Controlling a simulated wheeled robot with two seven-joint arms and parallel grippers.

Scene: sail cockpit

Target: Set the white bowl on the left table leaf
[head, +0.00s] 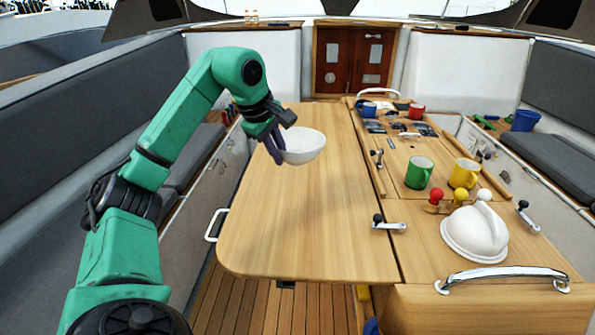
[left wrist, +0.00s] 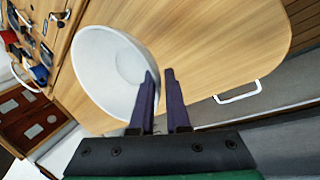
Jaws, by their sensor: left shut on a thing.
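The white bowl (head: 306,147) is at the far part of the left table leaf (head: 310,220), near its left edge. My left gripper (head: 277,150) is shut on the bowl's near-left side. The bowl looks roughly upright; I cannot tell whether its base touches the leaf. In the left wrist view the bowl (left wrist: 105,65) lies against the dark fingers (left wrist: 160,75), with the wooden leaf (left wrist: 215,50) behind it. My right gripper is not in view.
Right of the leaf, the table's middle section holds a green mug (head: 419,173), a yellow mug (head: 464,173), a white dome-shaped item (head: 474,233) and metal handles. Benches flank the table. The near and middle leaf is bare.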

